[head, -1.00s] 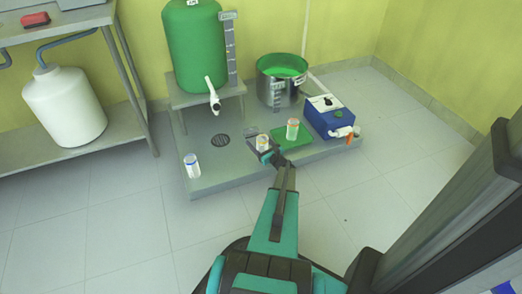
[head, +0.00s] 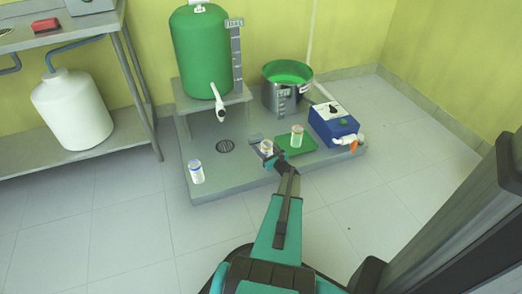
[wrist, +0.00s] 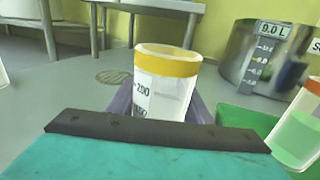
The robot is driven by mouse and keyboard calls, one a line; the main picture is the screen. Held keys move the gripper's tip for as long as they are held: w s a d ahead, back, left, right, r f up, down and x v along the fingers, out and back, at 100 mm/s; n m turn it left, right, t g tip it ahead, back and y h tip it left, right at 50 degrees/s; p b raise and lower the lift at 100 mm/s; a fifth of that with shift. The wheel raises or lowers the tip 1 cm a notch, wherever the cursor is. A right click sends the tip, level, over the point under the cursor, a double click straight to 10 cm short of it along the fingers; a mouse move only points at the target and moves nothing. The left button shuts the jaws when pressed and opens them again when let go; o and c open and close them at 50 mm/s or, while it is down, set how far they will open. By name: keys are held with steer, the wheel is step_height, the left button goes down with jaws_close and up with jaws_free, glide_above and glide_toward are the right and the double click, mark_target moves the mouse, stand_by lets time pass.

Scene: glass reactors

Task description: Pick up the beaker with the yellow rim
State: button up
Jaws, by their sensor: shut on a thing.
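The beaker with the yellow rim (wrist: 165,80) stands upright in the middle of the wrist view, clear and seemingly empty, with printed volume marks. It also shows in the head view (head: 267,147), small, at my gripper. My gripper (head: 264,150) is shut on this beaker; the jaw parts show beside and in front of its lower body in the wrist view. The beaker's base is hidden, so I cannot tell whether it touches the platform.
A beaker with an orange rim and green liquid (head: 297,136) stands close right on a green mat (head: 308,146). A blue-rimmed beaker (head: 196,171) stands at the platform's left. Behind are a green tank (head: 202,55) with a white tap, a steel pot (head: 284,98) and a blue box (head: 334,125).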

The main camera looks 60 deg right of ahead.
mark_target(264, 144)
steer(key=r, duration=0.1)
steer(key=r+p, duration=0.1)
steer(key=s+r, duration=0.1)
steer(key=shift+s+a, duration=0.1)
steer(key=shift+a, duration=0.15)
steer(key=r+p+v, duration=0.1)
steer(key=p+v, duration=0.3)
steer(key=v, duration=1)
steer(key=shift+s+a, duration=0.15)
steer(key=shift+s, duration=0.15)
